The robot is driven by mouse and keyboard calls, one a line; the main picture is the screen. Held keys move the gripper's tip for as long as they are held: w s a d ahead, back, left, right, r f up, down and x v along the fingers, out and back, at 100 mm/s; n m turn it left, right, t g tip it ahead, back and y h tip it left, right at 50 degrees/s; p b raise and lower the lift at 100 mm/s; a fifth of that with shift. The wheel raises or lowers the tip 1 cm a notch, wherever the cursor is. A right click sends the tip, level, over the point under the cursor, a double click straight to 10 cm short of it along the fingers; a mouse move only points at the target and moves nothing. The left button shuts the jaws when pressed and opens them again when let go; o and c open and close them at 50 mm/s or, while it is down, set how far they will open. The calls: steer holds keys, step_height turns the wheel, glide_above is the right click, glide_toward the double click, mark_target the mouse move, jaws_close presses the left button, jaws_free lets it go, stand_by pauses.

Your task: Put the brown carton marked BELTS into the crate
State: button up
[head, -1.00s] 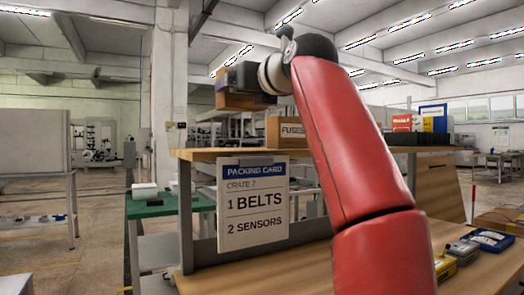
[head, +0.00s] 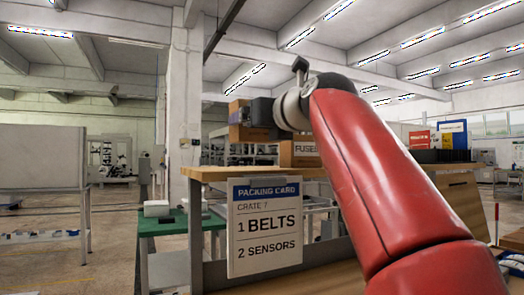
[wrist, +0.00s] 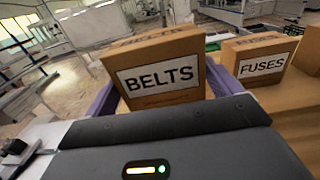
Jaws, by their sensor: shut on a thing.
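The brown carton marked BELTS (wrist: 165,75) is held between the purple-grey fingers of my gripper (wrist: 158,92), its white label facing the wrist camera. In the head view the carton (head: 238,124) shows only in part, brown beside the dark gripper body (head: 262,112). It appears above the wooden shelf top, left of the FUSES carton. My gripper is shut on it. I cannot make out the crate in either view.
A brown FUSES carton (head: 299,154) stands on the wooden shelf top (head: 215,173); it also shows in the wrist view (wrist: 258,63). A packing card (head: 265,226) hangs at the shelf's front. Dark trays (head: 440,156) stand at its right. A green-topped table (head: 165,224) is at left.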

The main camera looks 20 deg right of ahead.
step_height(320, 180, down, 6)
steer(key=shift+d+r+b, duration=0.1)
steer(key=shift+r+b, duration=0.1)
steer(key=shift+b, duration=0.7)
steer(key=o, duration=0.9)
steer(key=shift+f, duration=0.1)
